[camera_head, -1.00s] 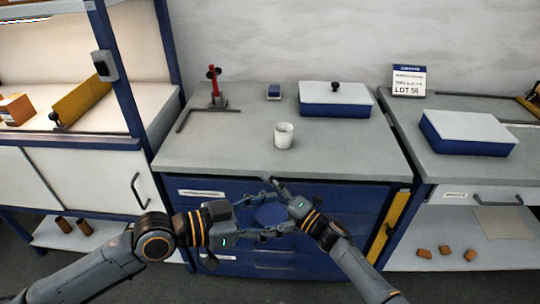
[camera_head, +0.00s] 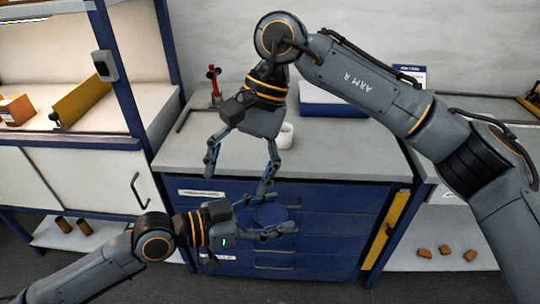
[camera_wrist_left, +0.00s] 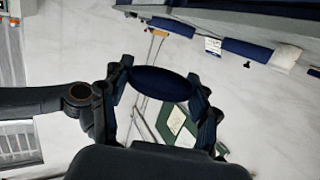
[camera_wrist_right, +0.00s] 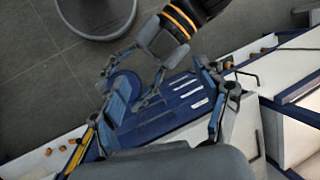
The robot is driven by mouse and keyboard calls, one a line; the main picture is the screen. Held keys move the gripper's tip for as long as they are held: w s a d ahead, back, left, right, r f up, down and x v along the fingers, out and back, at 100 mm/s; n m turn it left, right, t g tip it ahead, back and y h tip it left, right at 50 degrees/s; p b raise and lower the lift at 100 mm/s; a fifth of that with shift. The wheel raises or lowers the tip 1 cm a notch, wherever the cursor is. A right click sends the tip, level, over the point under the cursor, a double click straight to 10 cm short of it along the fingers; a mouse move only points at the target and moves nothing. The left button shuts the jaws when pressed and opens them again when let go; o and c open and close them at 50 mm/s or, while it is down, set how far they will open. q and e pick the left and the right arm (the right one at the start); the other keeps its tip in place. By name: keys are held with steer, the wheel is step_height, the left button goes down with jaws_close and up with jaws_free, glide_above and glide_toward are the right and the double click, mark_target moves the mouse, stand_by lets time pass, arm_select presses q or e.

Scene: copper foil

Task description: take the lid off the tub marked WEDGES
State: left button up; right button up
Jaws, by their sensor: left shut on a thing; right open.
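My left gripper (camera_head: 277,214) is shut on a round dark blue piece (camera_head: 268,215) that looks like a lid. It holds the piece in the air in front of the drawers. In the left wrist view the piece (camera_wrist_left: 162,85) shows as a flat oval between the fingers. A small white tub (camera_head: 286,136) stands upright on the counter, partly hidden by my right gripper. I cannot read any marking on it, and no lid shows on it. My right gripper (camera_head: 240,180) is open and empty, fingers pointing down, just above and left of the blue piece.
A blue box (camera_head: 335,108) with a white top stands behind my right arm. A red stand (camera_head: 214,85) is at the counter's back left. Blue drawers (camera_head: 335,215) lie below the counter (camera_head: 360,155).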

mark_target(270, 213)
steer(key=w+d+r+n+t+h, duration=0.1)
steer(key=d+r+n+t+h, duration=0.15)
steer(key=d+h, duration=0.2)
steer(key=shift+t+y, duration=0.25)
steer(key=shift+y, duration=0.2)
steer(key=f, duration=1.2)
steer(key=shift+w+d, duration=0.2)
steer(key=shift+d, duration=0.2)
steer(key=c, duration=0.9)
arm_select(q)
steer(key=o, duration=1.4)
steer(key=shift+c, duration=0.2)
steer(key=shift+a, duration=0.1)
